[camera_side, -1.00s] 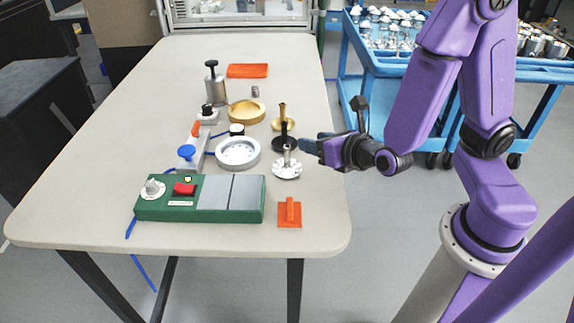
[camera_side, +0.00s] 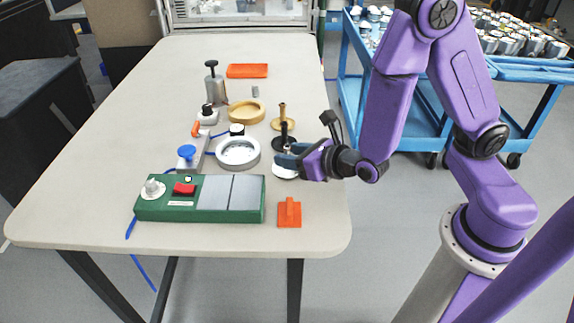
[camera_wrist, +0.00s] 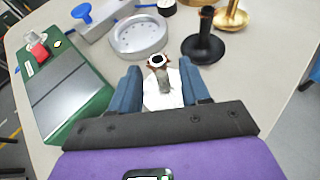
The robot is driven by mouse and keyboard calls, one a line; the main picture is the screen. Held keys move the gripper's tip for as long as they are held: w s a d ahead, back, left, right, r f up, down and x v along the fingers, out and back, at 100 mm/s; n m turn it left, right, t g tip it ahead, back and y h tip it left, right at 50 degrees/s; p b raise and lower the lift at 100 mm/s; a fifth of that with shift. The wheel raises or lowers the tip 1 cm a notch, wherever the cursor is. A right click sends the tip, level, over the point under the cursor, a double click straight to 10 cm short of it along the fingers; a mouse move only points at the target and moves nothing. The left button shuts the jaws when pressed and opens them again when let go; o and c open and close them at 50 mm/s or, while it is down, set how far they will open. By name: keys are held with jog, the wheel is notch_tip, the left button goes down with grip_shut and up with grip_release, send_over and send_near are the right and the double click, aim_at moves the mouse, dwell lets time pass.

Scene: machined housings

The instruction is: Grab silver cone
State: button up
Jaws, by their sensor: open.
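The silver cone (camera_wrist: 164,82) has a pale flared base and a narrow stem with a dark opening at its top. In the wrist view it stands between the two blue fingers of my gripper (camera_wrist: 163,88), which are open on either side of it. In the side view my gripper (camera_side: 286,160) is at the silver cone, hiding its upper part; only its pale base (camera_side: 284,173) shows on the table. I cannot tell whether either finger touches it.
A black cone (camera_wrist: 203,42) and a gold cone (camera_wrist: 231,15) stand just behind. A silver ring housing (camera_wrist: 139,35) is to the left. The green control box (camera_side: 200,200) and an orange block (camera_side: 289,213) lie nearer the table's front edge.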

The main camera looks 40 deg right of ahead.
jog(key=shift+x, duration=1.85)
grip_shut()
jog(key=shift+r, duration=0.1)
